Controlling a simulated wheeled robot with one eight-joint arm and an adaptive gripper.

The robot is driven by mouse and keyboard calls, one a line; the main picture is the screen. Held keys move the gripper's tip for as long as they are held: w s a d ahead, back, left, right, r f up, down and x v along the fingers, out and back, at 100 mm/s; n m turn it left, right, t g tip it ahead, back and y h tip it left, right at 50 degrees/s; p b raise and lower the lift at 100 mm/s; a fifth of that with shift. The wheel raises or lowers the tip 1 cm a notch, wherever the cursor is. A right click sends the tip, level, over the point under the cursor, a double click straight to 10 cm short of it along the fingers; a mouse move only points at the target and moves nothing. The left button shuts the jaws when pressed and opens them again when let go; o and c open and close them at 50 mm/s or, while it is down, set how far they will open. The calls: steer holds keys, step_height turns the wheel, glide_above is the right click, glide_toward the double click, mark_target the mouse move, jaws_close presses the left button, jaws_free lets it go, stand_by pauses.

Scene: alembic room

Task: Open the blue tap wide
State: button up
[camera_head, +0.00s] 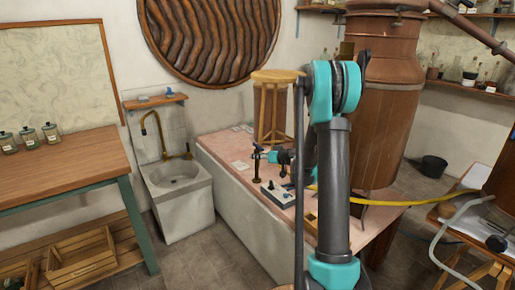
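I cannot clearly make out a blue tap. A brass, curved spout pipe (145,122) rises over the pale stone sink (176,178) at the left, with a small dark fitting (188,153) at the sink's back right. A small blue thing (170,92) sits on the wooden shelf above the sink; it is too small to identify. My arm crosses the middle right, and its teal and dark wrist end shows over the pink-topped bench. My gripper (259,152) seems to be the dark part there, to the right of the sink and apart from it. Its fingers are too small to read.
A large copper vessel (385,125) stands behind my arm. A wooden table (62,165) is at left. Tiled floor (203,262) is clear between them.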

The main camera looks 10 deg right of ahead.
steer(key=w+d+f+t, duration=0.3)
steer(key=w+d, duration=0.1)
steer(key=w, duration=0.4)
steer(key=t, duration=0.2)
glide_toward(257, 145)
steer(key=shift+m, duration=0.4)
steer(key=x, duration=1)
steer(key=shift+w+d+f, duration=0.15)
steer(key=shift+f, duration=0.25)
steer(key=shift+c, duration=0.2)
jaws_close()
